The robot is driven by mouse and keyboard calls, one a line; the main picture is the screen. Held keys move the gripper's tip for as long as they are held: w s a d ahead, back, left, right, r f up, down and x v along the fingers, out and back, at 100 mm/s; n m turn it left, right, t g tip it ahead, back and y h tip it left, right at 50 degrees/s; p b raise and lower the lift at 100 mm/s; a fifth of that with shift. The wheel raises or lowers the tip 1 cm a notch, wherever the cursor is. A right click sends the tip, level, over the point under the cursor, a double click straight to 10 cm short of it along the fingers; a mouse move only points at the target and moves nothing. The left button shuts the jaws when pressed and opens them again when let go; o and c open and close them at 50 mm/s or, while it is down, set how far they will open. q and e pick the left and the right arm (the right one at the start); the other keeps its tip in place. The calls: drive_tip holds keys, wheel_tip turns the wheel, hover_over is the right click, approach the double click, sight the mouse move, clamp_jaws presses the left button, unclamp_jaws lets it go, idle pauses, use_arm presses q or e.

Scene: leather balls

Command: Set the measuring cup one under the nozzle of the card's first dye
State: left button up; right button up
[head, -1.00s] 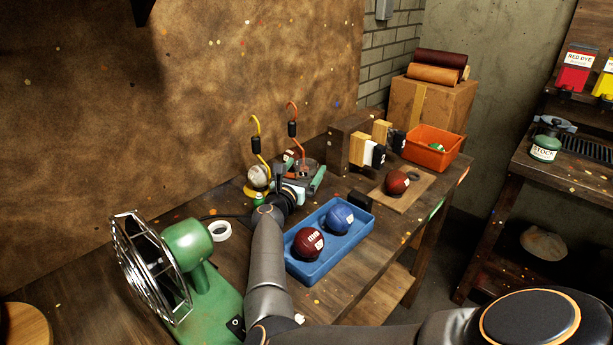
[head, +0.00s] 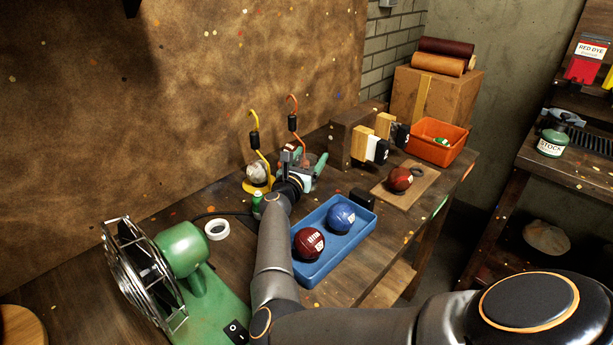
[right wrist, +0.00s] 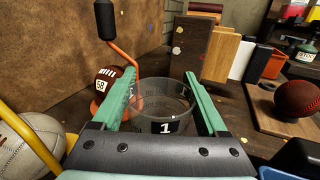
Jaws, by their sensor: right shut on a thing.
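The measuring cup one (right wrist: 180,92) is a clear cup with a black label reading "1". It stands upright between the green fingers of my right gripper (right wrist: 163,98), which is shut on it. In the head view this gripper (head: 304,168) is at the back of the bench, near the leather wall, and largely hides the cup. A red dye container (head: 590,55) is on the dark shelf at the upper right, far from the cup. Part of a yellow container shows at the frame edge. I cannot make out their nozzles clearly, and I see no dye card. My left gripper is not in view.
Balls on hooked stands, one orange (right wrist: 124,62), are close to the gripper. A blue tray (head: 358,240) holds two balls. A green fan (head: 185,250) stands front left. Wooden blocks (head: 360,142) and an orange bin (head: 455,133) are at right. A floor gap separates bench and shelf.

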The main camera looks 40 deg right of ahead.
drive_tip(key=c, duration=0.7)
